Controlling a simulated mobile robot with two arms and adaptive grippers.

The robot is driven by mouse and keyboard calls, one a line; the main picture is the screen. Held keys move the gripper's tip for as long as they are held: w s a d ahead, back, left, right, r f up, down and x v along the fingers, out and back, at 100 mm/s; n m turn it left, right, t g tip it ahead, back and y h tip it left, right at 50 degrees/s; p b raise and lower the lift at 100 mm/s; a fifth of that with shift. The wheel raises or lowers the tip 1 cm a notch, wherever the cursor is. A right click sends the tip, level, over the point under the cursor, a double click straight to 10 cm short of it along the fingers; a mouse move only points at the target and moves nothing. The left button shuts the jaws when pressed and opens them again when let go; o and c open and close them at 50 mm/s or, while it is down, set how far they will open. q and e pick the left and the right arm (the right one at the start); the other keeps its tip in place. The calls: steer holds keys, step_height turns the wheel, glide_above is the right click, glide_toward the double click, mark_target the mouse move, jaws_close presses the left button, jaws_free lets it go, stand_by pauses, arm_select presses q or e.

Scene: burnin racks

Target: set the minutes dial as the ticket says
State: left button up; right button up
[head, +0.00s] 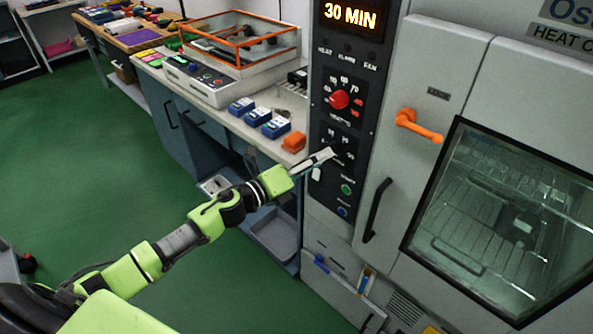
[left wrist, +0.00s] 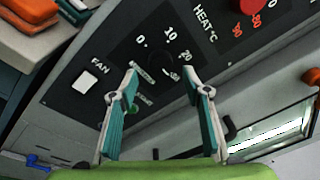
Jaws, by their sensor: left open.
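The minutes dial is a dark knob (left wrist: 160,58) on the black control panel (head: 325,60). The numbers 0, 10, 20 and 30 stand around it in the left wrist view. Its pointer is too dark to read. The display (head: 348,17) above shows 30 MIN in orange. My left gripper (head: 330,155) is at the dial and hides part of it in the head view. In the left wrist view its fingers (left wrist: 160,76) are open, with the dial between and beyond their tips. I cannot tell whether they touch it. I cannot make out a ticket. My right gripper is not in view.
A red heat dial (head: 340,99) sits above, with a green button (head: 346,189) and a blue button (head: 342,211) below. A white fan switch (left wrist: 86,81) is beside the dial. The oven door has an orange handle (head: 418,125). A bench (head: 225,117) with small boxes stands left.

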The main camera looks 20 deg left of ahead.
arm_select(q)
steer(key=v, duration=0.8)
steer(key=shift+s+a, duration=0.2)
steer(key=shift+s, duration=0.15)
